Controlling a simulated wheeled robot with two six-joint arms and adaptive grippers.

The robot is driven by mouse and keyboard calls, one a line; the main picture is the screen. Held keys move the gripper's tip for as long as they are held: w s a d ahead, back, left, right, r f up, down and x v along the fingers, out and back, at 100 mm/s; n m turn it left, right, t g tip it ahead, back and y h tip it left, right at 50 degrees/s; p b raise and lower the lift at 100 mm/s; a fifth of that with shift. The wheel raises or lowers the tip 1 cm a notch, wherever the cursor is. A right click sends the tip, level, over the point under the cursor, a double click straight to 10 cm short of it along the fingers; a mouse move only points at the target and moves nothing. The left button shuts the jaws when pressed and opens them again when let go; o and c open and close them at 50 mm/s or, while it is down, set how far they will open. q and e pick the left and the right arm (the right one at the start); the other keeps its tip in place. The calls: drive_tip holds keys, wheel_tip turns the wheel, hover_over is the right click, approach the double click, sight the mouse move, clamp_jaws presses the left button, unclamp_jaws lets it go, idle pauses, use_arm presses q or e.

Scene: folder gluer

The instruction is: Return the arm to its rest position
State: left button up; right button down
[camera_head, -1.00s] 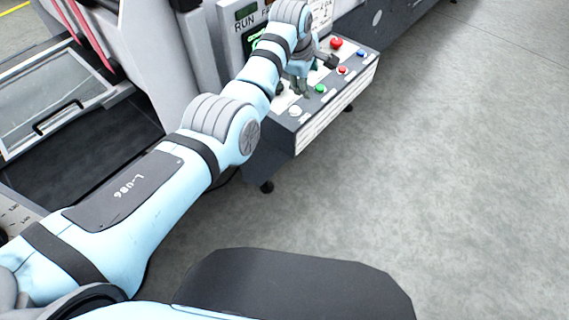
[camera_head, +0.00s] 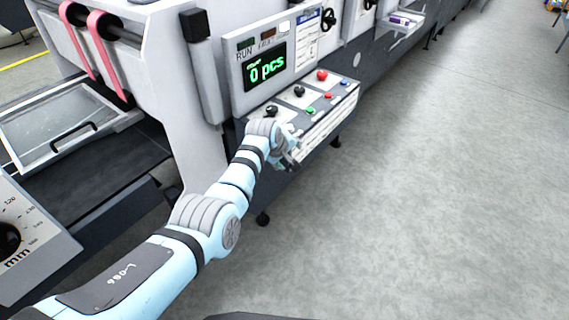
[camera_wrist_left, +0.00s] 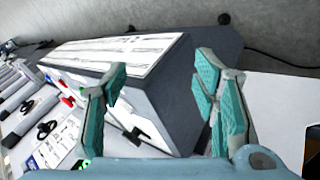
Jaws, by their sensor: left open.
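My left arm comes in from the lower left in the head view. Its gripper (camera_head: 289,158) is at the near left corner of the control panel (camera_head: 327,104), low beside its front edge. In the left wrist view the two teal-padded fingers of the gripper (camera_wrist_left: 160,105) stand wide apart with nothing between them. The dark end of the panel box (camera_wrist_left: 185,95) shows behind the fingers; I cannot tell whether they touch it. My right gripper is not in view.
The panel carries a red button (camera_head: 321,75), a blue button (camera_head: 343,83) and black knobs (camera_head: 271,110). A display (camera_head: 265,67) above it reads "0 pcs". A scale dial (camera_head: 14,232) is at the lower left. The grey floor (camera_head: 430,200) on the right is clear.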

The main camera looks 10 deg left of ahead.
use_arm(q)
drive_tip(key=shift+s+a+f, duration=0.15)
drive_tip(key=shift+s+f, duration=0.05)
drive_tip(key=shift+f, duration=0.25)
